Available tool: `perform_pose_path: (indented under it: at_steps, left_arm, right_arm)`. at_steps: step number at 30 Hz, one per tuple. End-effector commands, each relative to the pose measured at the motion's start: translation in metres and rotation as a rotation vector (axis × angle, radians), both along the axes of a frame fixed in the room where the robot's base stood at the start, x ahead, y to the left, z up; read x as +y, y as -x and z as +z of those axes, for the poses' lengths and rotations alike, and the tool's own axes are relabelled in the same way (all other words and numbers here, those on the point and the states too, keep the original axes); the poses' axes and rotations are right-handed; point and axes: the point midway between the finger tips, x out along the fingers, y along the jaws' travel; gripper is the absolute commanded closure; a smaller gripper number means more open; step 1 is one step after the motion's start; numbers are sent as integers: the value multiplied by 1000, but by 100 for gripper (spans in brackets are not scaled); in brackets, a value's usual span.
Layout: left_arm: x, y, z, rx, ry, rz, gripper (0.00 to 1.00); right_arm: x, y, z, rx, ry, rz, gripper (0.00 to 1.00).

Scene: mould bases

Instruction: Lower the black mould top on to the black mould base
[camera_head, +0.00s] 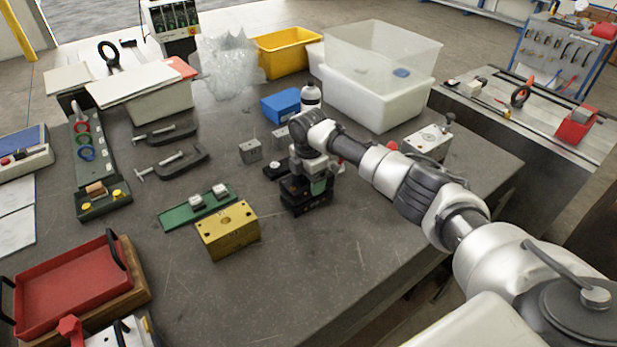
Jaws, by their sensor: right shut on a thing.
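My right gripper (312,175) reaches in from the right and points down at the black mould stack on the dark table. It is shut on the black mould top (291,186). The black mould base (307,207) is directly below, standing on the table. The top looks very close over the base, but I cannot tell whether they touch. My gripper and wrist hide much of the top's upper face. My left gripper is not in view.
A yellow mould block (228,232) and a green plate (190,207) with small pale pieces stand left of the base. A grey block (250,151), a blue box (281,106) and a white bin (375,98) are behind.

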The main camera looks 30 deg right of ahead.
Motion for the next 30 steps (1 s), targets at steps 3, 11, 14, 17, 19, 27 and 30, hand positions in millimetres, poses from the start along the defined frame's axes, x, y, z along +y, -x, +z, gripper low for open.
perform_pose_path:
  at_steps: [3,11,14,17,19,27,30]
  left_arm:
    - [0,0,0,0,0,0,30]
    - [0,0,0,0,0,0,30]
    - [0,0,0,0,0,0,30]
    - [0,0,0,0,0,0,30]
    - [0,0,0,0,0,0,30]
    - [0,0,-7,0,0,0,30]
    - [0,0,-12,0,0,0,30]
  right_arm:
    - [0,-1,1,-4,-2,0,78]
    - [0,-1,1,-3,-1,0,12]
    - [0,-1,1,-2,-1,0,0]
    - [0,0,0,-1,-1,0,0]
    - [0,1,-2,3,0,0,0]
    - [0,0,25,-3,0,2,0]
    - [0,-1,46,-6,-2,1,0]
